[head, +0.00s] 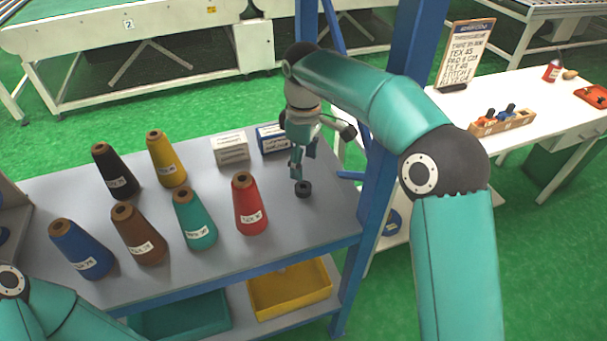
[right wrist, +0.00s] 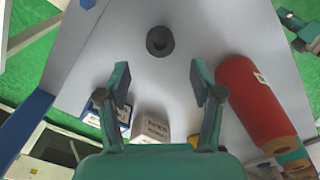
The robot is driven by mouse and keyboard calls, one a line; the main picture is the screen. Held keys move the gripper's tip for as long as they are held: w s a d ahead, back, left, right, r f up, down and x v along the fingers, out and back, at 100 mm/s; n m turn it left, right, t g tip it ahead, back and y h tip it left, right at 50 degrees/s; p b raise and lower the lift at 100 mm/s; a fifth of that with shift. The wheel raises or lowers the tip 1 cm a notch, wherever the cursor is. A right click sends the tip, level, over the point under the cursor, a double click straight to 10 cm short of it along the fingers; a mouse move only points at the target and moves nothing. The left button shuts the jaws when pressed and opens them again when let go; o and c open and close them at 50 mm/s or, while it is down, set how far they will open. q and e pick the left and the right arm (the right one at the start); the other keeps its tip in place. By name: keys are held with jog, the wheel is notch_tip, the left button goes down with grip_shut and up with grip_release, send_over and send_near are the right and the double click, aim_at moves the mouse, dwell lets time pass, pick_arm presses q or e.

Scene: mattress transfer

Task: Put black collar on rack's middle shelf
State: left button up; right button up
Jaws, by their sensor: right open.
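The black collar (head: 303,188) is a small dark ring on the grey upper surface (head: 335,215) of the blue-framed rack, near its right end. It also shows in the right wrist view (right wrist: 160,41), lying flat with its hole visible. My right gripper (head: 297,174) points down just above and beside the collar. In the right wrist view its two fingers (right wrist: 161,82) are spread wide with nothing between them, and the collar lies beyond their tips. Only part of my left arm shows at the lower left; its gripper is out of view.
Several thread cones stand left of the collar; the red cone (head: 249,205) is nearest. A white box (head: 231,149) and a blue-white box (head: 272,138) stand behind. A blue post (head: 377,195) rises at right. Below are a yellow tray (head: 290,290) and a green tray (head: 185,318).

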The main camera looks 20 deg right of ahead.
jog(key=shift+r, duration=2.15)
